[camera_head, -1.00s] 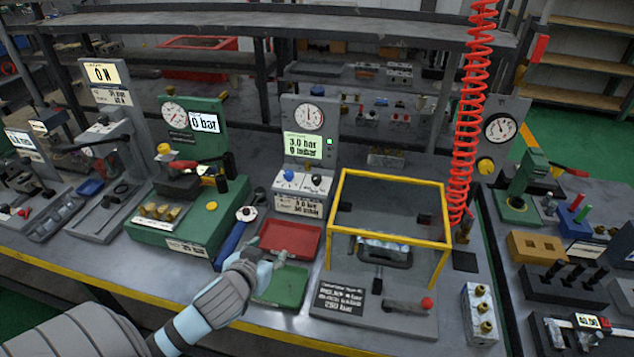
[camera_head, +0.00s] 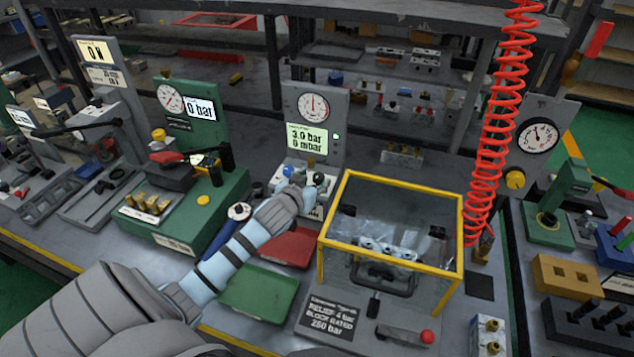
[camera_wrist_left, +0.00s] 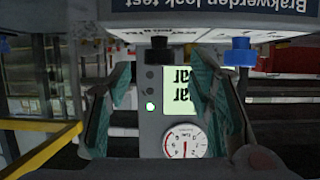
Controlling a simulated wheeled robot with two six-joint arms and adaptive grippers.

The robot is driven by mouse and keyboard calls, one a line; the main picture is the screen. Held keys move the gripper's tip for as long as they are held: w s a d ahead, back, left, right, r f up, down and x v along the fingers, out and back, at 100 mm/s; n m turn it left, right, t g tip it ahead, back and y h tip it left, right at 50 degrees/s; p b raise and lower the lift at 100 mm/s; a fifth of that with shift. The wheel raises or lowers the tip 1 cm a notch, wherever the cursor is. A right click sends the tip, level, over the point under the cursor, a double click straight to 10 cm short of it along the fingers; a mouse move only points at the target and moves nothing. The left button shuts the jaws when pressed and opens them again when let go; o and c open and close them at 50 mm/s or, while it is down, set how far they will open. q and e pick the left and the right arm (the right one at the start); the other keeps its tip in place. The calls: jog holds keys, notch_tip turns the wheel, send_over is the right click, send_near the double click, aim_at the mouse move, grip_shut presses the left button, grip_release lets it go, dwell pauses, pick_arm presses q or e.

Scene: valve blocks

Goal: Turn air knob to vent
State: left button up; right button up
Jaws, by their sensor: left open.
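The grey leak tester (camera_head: 327,102) stands behind the trays, with a round gauge and a display reading 3.0 bar and 0 mbar. Its front has a blue knob (camera_head: 288,171) and a black knob (camera_head: 319,178). My left gripper (camera_head: 303,184) is at these knobs, open and partly hiding the panel. In the left wrist view, the tester appears upside down. The black knob (camera_wrist_left: 158,52) lies between the two spread fingers, and the blue knob (camera_wrist_left: 240,54) is beyond the right finger. I cannot tell whether a finger touches a knob. My right gripper is not in view.
A yellow-framed clear box (camera_head: 457,232) with metal blocks inside stands right of the tester. A red tray (camera_head: 290,247) and a green tray (camera_head: 258,293) lie in front. A green press station (camera_head: 216,200) stands left. A red coiled hose (camera_head: 497,130) hangs at right.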

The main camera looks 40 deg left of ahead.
aim_at(319, 179)
pick_arm(q)
jog(key=x, duration=0.2)
jog(key=shift+w+f, duration=0.15)
jog(key=shift+w, duration=0.2)
jog(key=shift+s, duration=0.2)
jog(key=shift+c, duration=0.9)
grip_shut()
jog(key=shift+a, duration=0.1)
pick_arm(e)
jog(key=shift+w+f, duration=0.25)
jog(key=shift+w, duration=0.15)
